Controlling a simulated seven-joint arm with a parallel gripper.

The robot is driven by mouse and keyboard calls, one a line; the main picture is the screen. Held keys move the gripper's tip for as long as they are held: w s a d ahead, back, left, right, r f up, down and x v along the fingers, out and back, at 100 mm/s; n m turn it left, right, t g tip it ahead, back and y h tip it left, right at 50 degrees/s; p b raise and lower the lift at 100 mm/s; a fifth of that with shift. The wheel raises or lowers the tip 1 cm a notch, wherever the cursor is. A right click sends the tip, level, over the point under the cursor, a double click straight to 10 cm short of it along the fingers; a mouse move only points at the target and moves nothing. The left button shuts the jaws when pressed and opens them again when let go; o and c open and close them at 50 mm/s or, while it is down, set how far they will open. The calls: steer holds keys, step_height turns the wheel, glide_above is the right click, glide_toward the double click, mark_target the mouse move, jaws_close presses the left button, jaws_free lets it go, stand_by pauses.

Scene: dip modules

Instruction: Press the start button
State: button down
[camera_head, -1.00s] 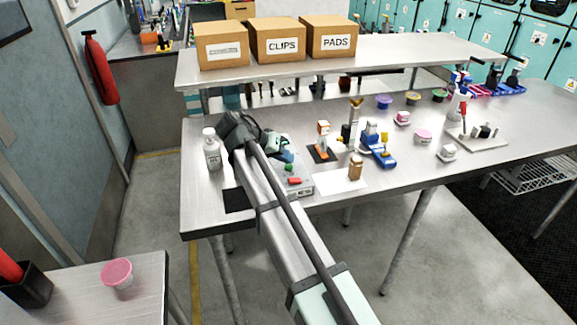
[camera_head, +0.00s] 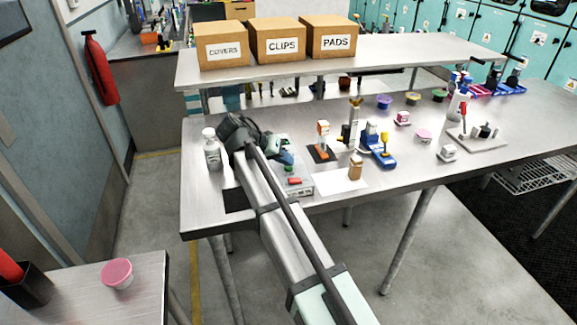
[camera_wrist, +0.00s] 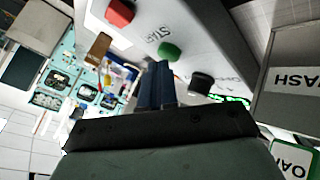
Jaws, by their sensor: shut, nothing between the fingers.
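The grey control box (camera_wrist: 215,35) shows close up in the wrist view, with a red button (camera_wrist: 121,12), a green button (camera_wrist: 168,51) and a black knob (camera_wrist: 201,83). Lettering that reads like START lies beside the green button. In the head view the box (camera_head: 305,187) sits on the bench, with its red button (camera_head: 294,181) in sight. My gripper (camera_wrist: 156,66) is shut and empty. Its dark blue fingertips are right by the green button in the wrist view; I cannot tell whether they touch it. My arm partly hides the box in the head view.
A white bottle (camera_head: 212,152) stands left of my wrist. Orange-and-white and blue devices (camera_head: 380,150) stand right of the box, with a small brown block (camera_head: 355,168) nearer. A shelf (camera_head: 400,50) with cardboard boxes (camera_head: 278,40) runs behind. A WASH-labelled block (camera_wrist: 290,80) shows at right.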

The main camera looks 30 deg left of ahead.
mark_target(285, 167)
steer(key=shift+r, duration=0.85)
steer(key=shift+r, duration=2.5)
